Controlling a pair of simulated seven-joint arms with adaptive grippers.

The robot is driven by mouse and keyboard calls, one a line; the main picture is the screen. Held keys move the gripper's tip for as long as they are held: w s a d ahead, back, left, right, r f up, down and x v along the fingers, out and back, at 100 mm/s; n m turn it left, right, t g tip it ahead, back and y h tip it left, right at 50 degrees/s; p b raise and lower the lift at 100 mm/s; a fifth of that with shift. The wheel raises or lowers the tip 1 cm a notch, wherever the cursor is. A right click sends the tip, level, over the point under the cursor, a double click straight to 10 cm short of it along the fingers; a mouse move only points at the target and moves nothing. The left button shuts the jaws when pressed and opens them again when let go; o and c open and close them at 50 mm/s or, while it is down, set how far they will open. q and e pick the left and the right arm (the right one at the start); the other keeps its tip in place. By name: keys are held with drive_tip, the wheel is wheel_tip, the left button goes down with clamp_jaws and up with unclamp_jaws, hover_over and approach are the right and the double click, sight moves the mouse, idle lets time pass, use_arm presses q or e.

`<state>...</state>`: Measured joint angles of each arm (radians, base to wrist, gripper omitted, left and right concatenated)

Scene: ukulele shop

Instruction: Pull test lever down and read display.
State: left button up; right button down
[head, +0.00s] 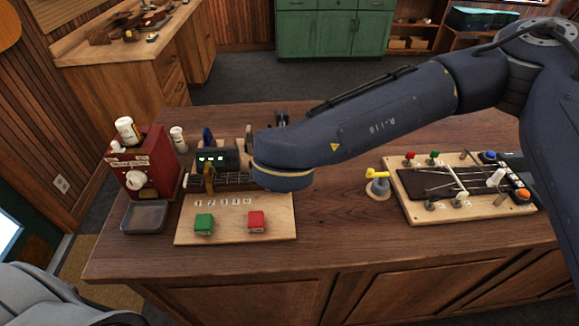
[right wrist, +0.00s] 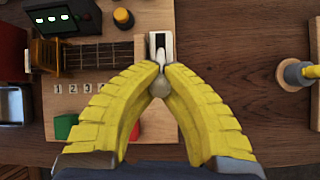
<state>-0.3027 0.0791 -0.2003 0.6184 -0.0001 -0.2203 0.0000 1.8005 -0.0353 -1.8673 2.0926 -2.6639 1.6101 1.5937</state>
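The test lever (right wrist: 160,86) has a pale rounded knob and stands at a light slotted plate (right wrist: 152,46) in the right wrist view. My right gripper (right wrist: 161,72) has its yellow fingers closed together on this knob. In the head view my right arm hides the lever and the gripper. The display (head: 211,156) is a dark box with small pale green lit marks. It also shows in the right wrist view (right wrist: 62,18), where the marks are too small to read. My left gripper is in neither view.
The wooden test board (head: 188,232) carries a green button (head: 204,223) and a red button (head: 256,221). A red box with a white knob (head: 137,180) and a grey tray (head: 143,217) stand left. A yellow-topped peg (head: 377,181) and another fixture board (head: 402,193) are right.

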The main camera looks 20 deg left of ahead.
drive_tip(key=shift+s+d+f, duration=0.1)
drive_tip(key=shift+f, duration=0.05)
idle(0.5)
drive_tip(key=c, duration=1.3)
unclamp_jaws()
drive_tip(key=v, duration=1.2)
drive_tip(key=shift+s+d+f, duration=0.1)
drive_tip(key=shift+s+f, duration=0.05)
drive_tip(key=shift+s, duration=0.05)
